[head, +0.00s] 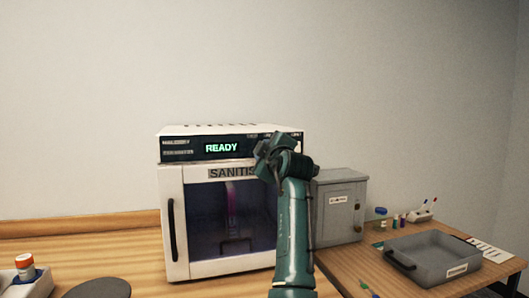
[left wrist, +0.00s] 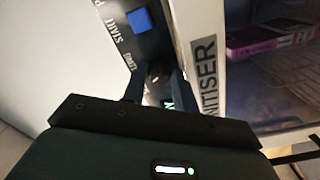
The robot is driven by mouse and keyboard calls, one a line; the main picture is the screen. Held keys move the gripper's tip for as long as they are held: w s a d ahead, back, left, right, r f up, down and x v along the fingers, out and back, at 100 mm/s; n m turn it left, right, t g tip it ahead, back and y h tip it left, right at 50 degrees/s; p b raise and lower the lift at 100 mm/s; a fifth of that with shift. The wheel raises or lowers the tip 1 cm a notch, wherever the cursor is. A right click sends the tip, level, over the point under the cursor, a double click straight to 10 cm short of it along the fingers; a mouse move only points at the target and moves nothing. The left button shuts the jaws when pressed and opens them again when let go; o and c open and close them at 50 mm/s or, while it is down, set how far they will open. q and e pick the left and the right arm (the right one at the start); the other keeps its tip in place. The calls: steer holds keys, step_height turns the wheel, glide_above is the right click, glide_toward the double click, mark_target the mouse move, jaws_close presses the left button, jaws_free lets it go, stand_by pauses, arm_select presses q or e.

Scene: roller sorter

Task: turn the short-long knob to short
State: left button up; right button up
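The white sanitiser cabinet (head: 172,185) stands on the wooden counter with a dark control panel (head: 180,149) along its top; its display reads READY. My left gripper (head: 275,150) is at the right end of this panel and hides the controls there in the head view. In the left wrist view, the fingers of my left gripper (left wrist: 158,88) stand apart on either side of a small pale knob (left wrist: 155,73), beside a LONG label. The knob's pointer is not clear, and I cannot make out finger contact. My right gripper is not in view.
A blue START button (left wrist: 139,20) lies on the panel near the fingers. The cabinet door (head: 200,268) is closed, with a dark handle (head: 173,230). A grey box (head: 335,205) stands right of the cabinet, and a grey tray (head: 440,273) lies further right.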

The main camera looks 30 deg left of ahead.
arm_select(q)
steer(key=o, duration=0.4)
steer(key=shift+f, duration=0.1)
